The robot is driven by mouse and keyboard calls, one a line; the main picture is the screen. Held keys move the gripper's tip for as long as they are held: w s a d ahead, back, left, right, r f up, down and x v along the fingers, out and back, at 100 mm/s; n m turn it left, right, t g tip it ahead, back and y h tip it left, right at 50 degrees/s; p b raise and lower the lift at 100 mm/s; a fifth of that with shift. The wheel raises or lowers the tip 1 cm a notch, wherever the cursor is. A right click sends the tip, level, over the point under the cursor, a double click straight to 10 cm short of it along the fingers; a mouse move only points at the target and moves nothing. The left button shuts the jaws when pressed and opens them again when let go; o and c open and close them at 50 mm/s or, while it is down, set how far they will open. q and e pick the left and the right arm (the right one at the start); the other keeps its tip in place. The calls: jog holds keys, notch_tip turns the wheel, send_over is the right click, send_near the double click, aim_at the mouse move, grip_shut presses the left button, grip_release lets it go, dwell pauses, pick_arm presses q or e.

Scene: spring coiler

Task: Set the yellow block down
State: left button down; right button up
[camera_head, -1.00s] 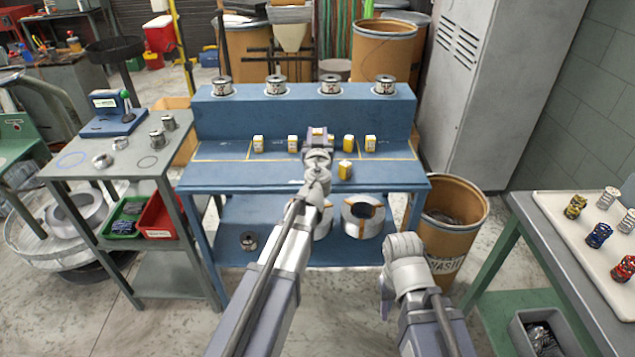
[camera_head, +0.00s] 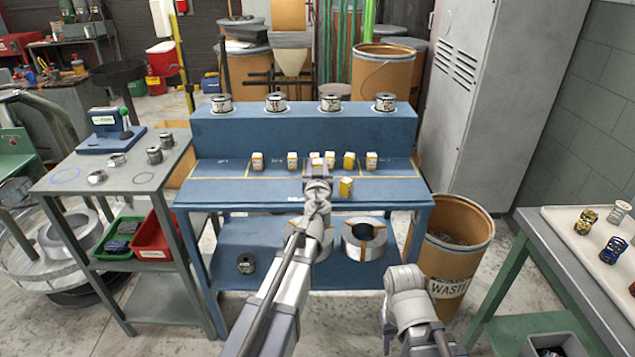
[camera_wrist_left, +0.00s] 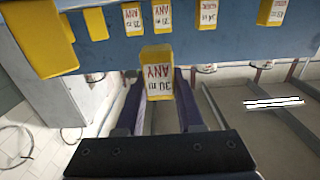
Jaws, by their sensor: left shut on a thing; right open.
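My left gripper (camera_head: 316,163) is over the blue bench (camera_head: 240,192), shut on a yellow block with a white printed label. In the left wrist view this held block (camera_wrist_left: 157,75) sits between the purple fingertips of the left gripper (camera_wrist_left: 158,84). Whether its base touches the bench cannot be told. Similar blocks stand in a row on the bench, such as one (camera_head: 257,161) at the left and one (camera_head: 371,160) at the right. Another block (camera_head: 346,186) stands nearer, right of the gripper. My right gripper (camera_head: 387,325) hangs low in front of the bench, open; its fingertips are hard to make out.
Several labelled spools, one at the left (camera_head: 221,103), line the raised back shelf. A grey side table (camera_head: 120,180) stands left, a waste drum (camera_head: 455,240) right of the bench. Bare bench shows in front of the row on the left.

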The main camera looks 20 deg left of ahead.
pick_arm(q)
jog(key=shift+f+b, duration=2.1)
jog(key=shift+f, duration=0.1)
jog(key=shift+f, duration=0.1)
jog(key=shift+f, duration=0.15)
jog(key=c, duration=0.5)
grip_release()
jog(key=v, duration=0.7)
jog(key=shift+s+d, duration=0.1)
jog(key=shift+s, duration=0.3)
jog(key=shift+o, duration=0.3)
